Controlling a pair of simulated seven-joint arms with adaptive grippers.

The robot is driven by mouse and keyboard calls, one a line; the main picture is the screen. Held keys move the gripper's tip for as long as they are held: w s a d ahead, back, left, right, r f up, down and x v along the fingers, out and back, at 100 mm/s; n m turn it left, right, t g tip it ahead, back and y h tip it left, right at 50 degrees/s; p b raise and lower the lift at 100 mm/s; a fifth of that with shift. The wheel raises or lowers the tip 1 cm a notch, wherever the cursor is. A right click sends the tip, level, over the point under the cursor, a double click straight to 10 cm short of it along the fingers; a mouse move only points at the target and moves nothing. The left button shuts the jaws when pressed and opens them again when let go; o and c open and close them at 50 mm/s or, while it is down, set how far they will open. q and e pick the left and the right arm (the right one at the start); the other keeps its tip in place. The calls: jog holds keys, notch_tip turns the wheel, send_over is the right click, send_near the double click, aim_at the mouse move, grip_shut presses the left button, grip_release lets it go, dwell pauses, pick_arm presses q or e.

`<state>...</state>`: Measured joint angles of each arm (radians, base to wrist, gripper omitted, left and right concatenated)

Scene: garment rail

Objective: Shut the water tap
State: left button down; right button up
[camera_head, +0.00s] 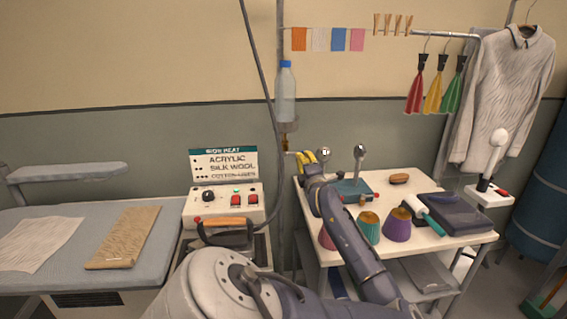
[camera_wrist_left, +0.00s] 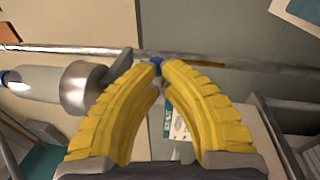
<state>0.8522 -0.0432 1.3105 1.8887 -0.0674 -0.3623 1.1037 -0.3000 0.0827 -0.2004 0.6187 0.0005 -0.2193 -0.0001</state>
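The water tap is a small brass fitting (camera_head: 285,143) under an upturned clear bottle (camera_head: 285,95) with a blue cap, on a vertical pole. My left gripper (camera_head: 299,154) is just right of and slightly below the fitting. In the left wrist view its yellow fingers (camera_wrist_left: 161,66) are closed together at the tips. A small blue piece (camera_wrist_left: 156,60) shows right at the fingertips; I cannot tell whether they grip it or only touch it. The bottle (camera_wrist_left: 42,84) and its grey collar (camera_wrist_left: 84,86) lie left of the fingers. My right gripper is not in view.
A white cart (camera_head: 440,243) at right holds a teal-based device (camera_head: 353,190), several coloured cones and dark folded cloth (camera_head: 450,213). A control box (camera_head: 222,203) and ironing board (camera_head: 60,240) stand left. A shirt (camera_head: 507,95) hangs from the rail (camera_head: 440,34).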

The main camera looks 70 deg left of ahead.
pick_arm(q)
jog(key=v, duration=1.1)
jog(key=shift+d, duration=0.35)
jog(key=shift+s, duration=0.1)
